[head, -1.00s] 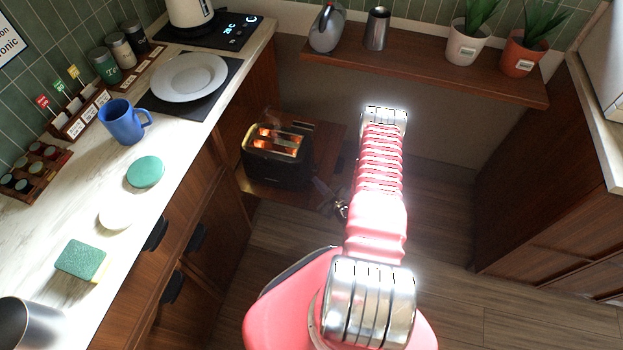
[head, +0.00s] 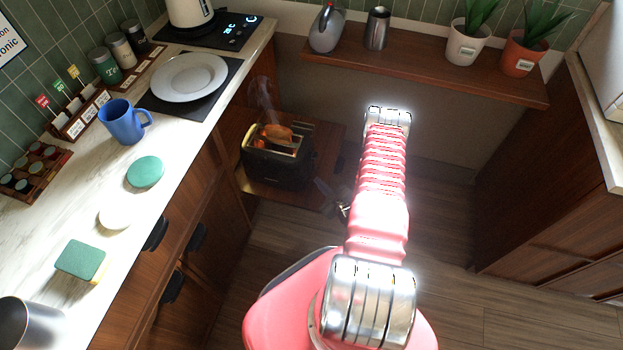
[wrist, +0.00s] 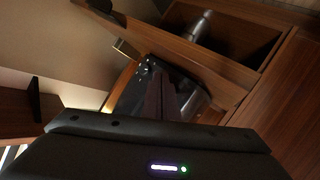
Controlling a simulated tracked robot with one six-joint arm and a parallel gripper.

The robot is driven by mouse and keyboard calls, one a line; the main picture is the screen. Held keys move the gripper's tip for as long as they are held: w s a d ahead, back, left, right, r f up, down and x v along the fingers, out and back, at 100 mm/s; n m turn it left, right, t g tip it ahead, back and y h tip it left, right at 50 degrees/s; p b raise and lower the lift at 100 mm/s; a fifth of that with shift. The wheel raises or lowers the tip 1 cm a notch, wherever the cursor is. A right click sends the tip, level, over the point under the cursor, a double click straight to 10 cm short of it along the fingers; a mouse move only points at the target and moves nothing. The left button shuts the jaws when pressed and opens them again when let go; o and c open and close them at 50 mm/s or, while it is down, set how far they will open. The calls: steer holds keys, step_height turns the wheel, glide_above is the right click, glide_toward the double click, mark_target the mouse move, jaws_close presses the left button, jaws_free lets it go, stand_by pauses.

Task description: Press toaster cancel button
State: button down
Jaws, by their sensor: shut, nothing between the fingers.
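The black toaster (head: 280,170) stands on a low wooden shelf. I cannot tell which one is the cancel button. My gripper (head: 322,187) is shut and empty, at the toaster's right end, mostly hidden by my arm in the head view. The wrist view shows its dark fingers (wrist: 160,85) pointing at that end face; contact cannot be told.
The low wooden shelf (head: 325,145) bears the toaster beside the counter (head: 190,150). A higher shelf (head: 430,65) with potted plants runs along the back wall. A wooden cabinet (head: 540,180) stands at right. The floor (head: 440,220) between is open.

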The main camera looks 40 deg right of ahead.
steer(key=shift+s+d, duration=0.2)
steer(key=shift+s, duration=0.05)
steer(key=s+d, duration=0.1)
steer(key=s, duration=0.1)
steer(key=s+d, duration=0.1)
steer(key=d, duration=0.1)
steer(key=shift+s, duration=0.4)
stand_by(0.4)
stand_by(0.6)
